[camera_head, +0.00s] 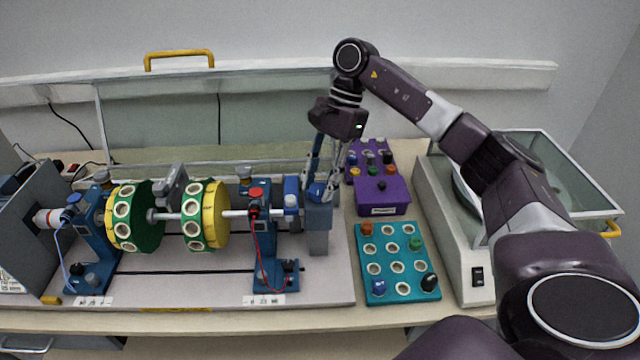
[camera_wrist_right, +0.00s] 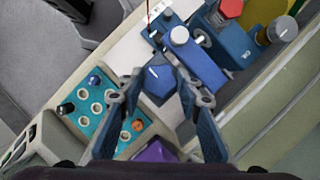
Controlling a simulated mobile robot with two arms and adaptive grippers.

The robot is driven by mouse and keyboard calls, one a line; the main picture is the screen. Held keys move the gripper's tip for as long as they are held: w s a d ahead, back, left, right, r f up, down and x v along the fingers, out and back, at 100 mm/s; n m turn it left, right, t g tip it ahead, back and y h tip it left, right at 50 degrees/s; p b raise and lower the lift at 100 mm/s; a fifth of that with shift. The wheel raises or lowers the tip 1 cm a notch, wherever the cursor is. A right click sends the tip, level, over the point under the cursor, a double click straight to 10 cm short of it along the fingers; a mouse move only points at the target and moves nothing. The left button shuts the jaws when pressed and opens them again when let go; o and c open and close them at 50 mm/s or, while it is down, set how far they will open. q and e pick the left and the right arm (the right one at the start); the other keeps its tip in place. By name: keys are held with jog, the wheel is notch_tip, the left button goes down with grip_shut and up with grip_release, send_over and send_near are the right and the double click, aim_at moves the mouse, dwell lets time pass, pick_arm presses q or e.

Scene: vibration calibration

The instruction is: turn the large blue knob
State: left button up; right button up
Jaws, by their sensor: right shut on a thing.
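The large blue knob (camera_head: 316,190) sits on top of a grey block at the right end of the shaft rig. In the right wrist view the knob (camera_wrist_right: 157,82) shows as a dark blue faceted cap with a small white mark. My right gripper (camera_head: 317,194) reaches down from above with one finger on each side of the knob. The fingers hide part of the knob in the head view. My left gripper is not in view.
A smaller blue cylinder (camera_head: 291,191) stands close left of the knob. A purple box (camera_head: 382,195) with small knobs and a teal tray (camera_head: 397,288) lie to the right. The rig has two green and yellow discs (camera_head: 215,213). A clear cover (camera_head: 150,110) stands behind.

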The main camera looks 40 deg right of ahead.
dwell(0.3)
jog(key=o, duration=1.2)
jog(key=shift+c, duration=0.2)
jog(key=v, duration=1.2)
